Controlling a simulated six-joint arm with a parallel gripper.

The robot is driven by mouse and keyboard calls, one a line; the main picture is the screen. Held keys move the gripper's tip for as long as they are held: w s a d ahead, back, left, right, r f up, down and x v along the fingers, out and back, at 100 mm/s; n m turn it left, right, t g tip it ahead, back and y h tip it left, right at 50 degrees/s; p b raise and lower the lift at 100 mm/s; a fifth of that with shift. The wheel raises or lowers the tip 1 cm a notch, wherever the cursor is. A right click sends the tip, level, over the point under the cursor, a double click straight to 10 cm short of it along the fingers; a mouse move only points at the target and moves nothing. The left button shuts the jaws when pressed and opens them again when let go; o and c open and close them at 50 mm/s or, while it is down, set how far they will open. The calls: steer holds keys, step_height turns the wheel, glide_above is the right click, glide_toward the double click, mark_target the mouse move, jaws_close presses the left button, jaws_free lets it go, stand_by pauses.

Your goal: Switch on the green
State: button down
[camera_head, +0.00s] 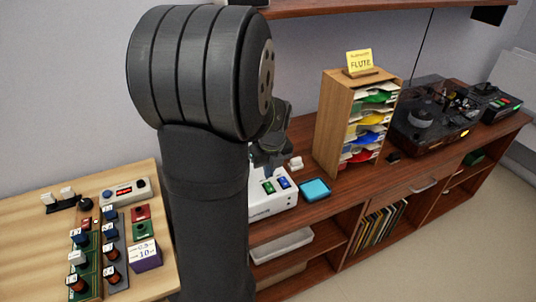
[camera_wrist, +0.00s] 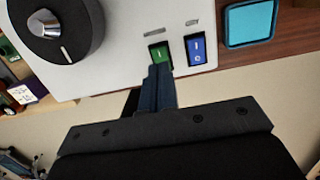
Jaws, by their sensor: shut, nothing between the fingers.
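A white box (camera_head: 262,207) stands on the wooden cabinet top, with a green rocker switch (camera_head: 269,187) and a blue rocker switch (camera_head: 283,183) side by side. In the wrist view the green switch (camera_wrist: 159,51) is left of the blue switch (camera_wrist: 196,49), and a large black knob (camera_wrist: 60,30) with a silver centre is further left. My gripper (camera_wrist: 158,70) is shut and empty. Its fingertips overlap the lower edge of the green switch and hide part of it. I cannot tell whether they touch it. Which way the green switch is tilted is unclear.
A light blue pad (camera_head: 315,189) lies right of the box. A wooden paper sorter (camera_head: 335,125) with a yellow FLUTE note stands behind it, and a turntable (camera_head: 430,115) is further right. A light wood table (camera_head: 30,235) with several coloured knobbed modules is at left.

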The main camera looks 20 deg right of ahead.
mark_target(268, 183)
steer(key=shift+w+f, duration=0.15)
steer(key=shift+f, duration=0.8)
steer(key=shift+w+f, duration=0.1)
steer(key=shift+f, duration=0.8)
